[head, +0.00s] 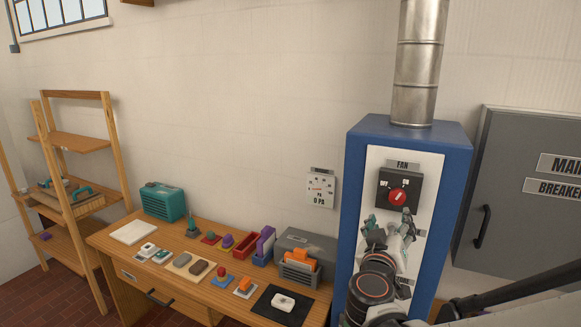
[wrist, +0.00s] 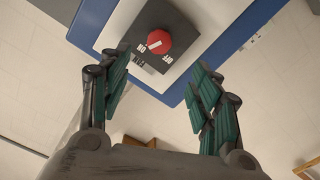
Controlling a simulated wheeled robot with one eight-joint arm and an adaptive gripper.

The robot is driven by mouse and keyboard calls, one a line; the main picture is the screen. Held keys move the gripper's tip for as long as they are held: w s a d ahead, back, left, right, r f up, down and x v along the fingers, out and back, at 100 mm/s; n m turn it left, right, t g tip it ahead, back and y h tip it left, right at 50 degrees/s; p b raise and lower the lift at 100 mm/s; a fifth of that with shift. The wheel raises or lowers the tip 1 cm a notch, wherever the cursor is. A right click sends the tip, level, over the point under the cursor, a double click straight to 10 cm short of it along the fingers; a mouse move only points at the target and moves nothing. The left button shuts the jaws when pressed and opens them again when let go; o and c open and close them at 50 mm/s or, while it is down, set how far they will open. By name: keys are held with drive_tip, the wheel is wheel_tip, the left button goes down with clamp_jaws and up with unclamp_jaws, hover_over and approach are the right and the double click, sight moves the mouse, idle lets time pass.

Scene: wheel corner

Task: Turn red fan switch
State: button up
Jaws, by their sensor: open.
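The red fan switch (head: 397,196) is a round knob on a dark plate (head: 413,204) marked FAN, OFF and ON, on the white front of a blue cabinet (head: 353,190). In the wrist view the red knob (wrist: 159,41) appears upside down, with a slanted white mark; I cannot tell its setting surely. My gripper (head: 389,222) is below the knob in the head view. In the wrist view my gripper (wrist: 161,77) has its teal-padded fingers spread wide, with nothing between them. The knob shows beyond the fingertips, and no contact is visible.
A metal duct (head: 418,60) rises from the cabinet. A grey breaker box (head: 525,190) with a handle is at right. A small gauge panel (head: 321,188) is on the wall at left. A wooden desk (head: 118,258) carries several small items. A wooden shelf (head: 80,143) stands far left.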

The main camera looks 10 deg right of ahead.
sight(396, 197)
drive_tip(key=x, duration=1.3)
drive_tip(key=shift+w+d+r, duration=0.2)
drive_tip(key=shift+w+r, duration=0.05)
drive_tip(key=shift+w, duration=0.1)
drive_tip(key=shift+c, duration=0.4)
drive_tip(key=c, duration=1)
